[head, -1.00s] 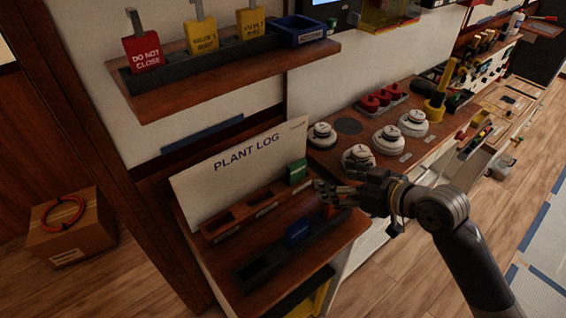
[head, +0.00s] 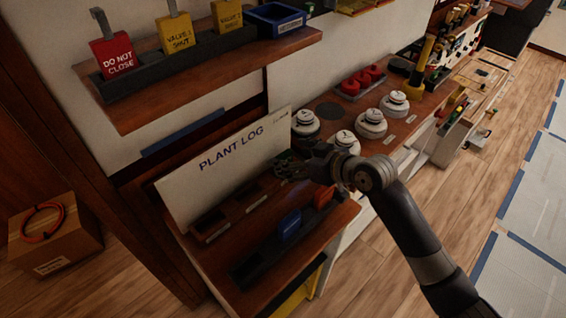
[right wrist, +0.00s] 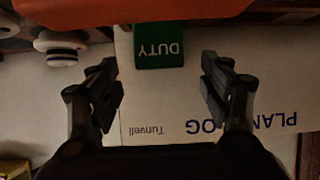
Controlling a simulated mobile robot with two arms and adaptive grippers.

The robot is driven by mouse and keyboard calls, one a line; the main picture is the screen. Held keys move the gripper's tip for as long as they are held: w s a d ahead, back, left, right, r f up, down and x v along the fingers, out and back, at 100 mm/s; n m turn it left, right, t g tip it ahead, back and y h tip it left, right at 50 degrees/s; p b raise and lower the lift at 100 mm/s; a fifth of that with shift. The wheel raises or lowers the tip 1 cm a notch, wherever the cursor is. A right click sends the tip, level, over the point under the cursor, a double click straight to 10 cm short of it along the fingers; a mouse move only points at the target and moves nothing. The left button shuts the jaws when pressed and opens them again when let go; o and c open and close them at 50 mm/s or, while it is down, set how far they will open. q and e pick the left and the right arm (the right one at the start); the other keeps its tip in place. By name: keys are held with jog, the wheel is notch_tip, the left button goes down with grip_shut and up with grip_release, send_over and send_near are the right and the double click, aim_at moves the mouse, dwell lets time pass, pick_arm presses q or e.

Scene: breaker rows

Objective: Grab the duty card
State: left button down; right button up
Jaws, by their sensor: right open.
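The duty card is green with DUTY on it; it shows upside down in the right wrist view (right wrist: 160,48), in front of the white PLANT LOG board (right wrist: 150,100). It stands between my open right fingers (right wrist: 158,68), with a gap on each side and no visible contact. In the head view my right gripper (head: 288,168) is at the right end of the brown card rack (head: 215,228), and mostly hides the card. My left gripper is not in view.
A dark rack (head: 258,268) with a blue card (head: 290,224) and an orange card (head: 323,197) stands in front of the brown rack. White round knobs (head: 371,124) are on the counter to the right. A shelf with tags (head: 150,98) hangs above.

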aim_at(285, 156)
jog(key=shift+x, duration=1.55)
jog(key=c, duration=1.1)
jog(key=shift+d, duration=0.1)
jog(key=shift+c, duration=0.2)
